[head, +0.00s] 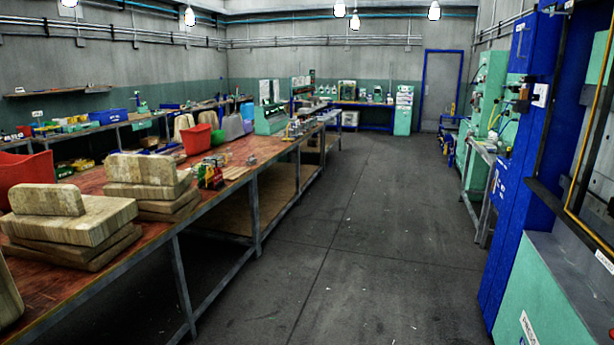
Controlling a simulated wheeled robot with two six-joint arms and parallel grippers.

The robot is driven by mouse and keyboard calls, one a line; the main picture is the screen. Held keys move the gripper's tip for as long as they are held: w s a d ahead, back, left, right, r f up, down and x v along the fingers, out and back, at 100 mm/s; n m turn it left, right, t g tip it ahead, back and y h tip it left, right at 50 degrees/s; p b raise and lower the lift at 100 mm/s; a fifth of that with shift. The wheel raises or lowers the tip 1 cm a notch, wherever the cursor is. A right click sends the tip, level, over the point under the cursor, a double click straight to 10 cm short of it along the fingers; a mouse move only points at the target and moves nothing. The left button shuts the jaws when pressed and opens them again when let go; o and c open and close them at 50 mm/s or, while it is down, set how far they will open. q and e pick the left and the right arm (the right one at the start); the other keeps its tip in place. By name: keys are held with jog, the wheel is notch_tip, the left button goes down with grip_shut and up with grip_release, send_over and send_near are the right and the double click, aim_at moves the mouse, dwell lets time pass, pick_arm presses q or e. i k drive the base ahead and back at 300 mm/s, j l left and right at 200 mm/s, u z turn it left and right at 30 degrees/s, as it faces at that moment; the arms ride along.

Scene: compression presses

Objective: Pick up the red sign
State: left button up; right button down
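I cannot make out a red sign in the head view. Red items that show are a large red bin (22,172) at the left edge and a smaller red tub (197,139) on the long workbench (122,180). Neither of my grippers is in view.
Stacked tan blocks (75,220) and a second stack (145,182) sit on the bench at left. Blue and green cabinets (510,190) line the right side. The grey floor (370,220) between is clear, leading to a blue-framed door (441,90) at the back.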

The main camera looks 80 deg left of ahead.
aim_at(217, 178)
jog(key=u, duration=3.2)
jog(key=i+l+z, duration=0.1)
jog(key=i+z, duration=0.35)
jog(key=i, duration=2.6)
